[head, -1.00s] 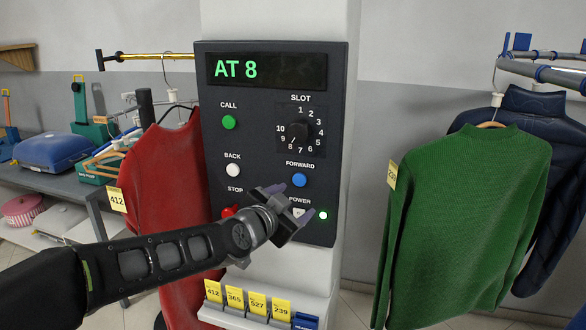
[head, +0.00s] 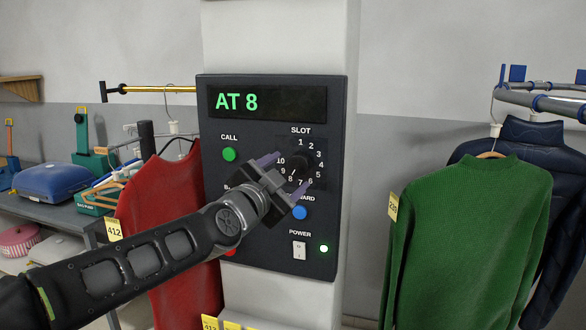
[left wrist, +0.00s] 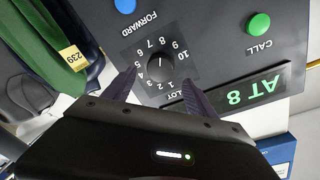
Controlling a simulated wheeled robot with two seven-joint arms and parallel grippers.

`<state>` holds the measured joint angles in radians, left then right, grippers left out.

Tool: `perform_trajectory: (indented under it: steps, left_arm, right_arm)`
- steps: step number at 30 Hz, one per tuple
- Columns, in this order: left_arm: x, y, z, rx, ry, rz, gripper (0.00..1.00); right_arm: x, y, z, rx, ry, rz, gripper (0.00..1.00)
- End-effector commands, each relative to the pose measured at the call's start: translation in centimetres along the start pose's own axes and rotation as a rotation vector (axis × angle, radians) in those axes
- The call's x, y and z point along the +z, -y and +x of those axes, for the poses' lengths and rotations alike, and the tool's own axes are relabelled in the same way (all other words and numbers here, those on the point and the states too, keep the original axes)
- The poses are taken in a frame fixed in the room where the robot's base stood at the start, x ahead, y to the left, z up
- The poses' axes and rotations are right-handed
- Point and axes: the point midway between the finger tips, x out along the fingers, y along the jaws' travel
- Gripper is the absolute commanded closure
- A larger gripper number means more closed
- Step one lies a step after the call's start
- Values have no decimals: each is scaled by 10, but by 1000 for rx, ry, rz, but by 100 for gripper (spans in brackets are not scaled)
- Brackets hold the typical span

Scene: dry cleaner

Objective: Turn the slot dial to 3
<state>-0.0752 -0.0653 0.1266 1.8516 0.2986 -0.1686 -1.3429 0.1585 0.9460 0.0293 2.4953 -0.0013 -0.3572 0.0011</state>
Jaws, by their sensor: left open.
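The slot dial (head: 297,166) is a round black knob on the dark control panel (head: 215,130), ringed by numbers 1 to 10. Its pale pointer mark points at 8, and the green display (head: 237,102) reads AT 8. My left gripper (head: 286,180) is open in front of the dial and covers part of its lower left surroundings. In the left wrist view the dial (left wrist: 160,64) appears upside down, just beyond and between the two spread fingers (left wrist: 160,82). The fingers do not visibly grip it. My right gripper is not in view.
Near the dial are the green CALL button (head: 229,154), blue FORWARD button (head: 300,213) and white POWER switch (head: 299,250). A red garment (head: 150,200) hangs left of the panel, a green sweater (head: 470,235) right. Yellow tags (head: 210,323) stand below.

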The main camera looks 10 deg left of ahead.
Motion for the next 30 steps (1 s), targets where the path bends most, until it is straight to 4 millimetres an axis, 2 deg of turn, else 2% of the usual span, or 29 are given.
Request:
perform_trajectory:
  steps: [3,7,17,30]
  left_arm:
    - [0,0,20,1,1,0,34]
    - [0,0,34,1,1,1,34]
    - [0,0,38,0,0,1,34]
    - [1,0,38,0,0,1,68]
  right_arm:
    - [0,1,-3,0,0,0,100]
    - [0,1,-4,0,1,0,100]
    - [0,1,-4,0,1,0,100]
    - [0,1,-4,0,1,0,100]
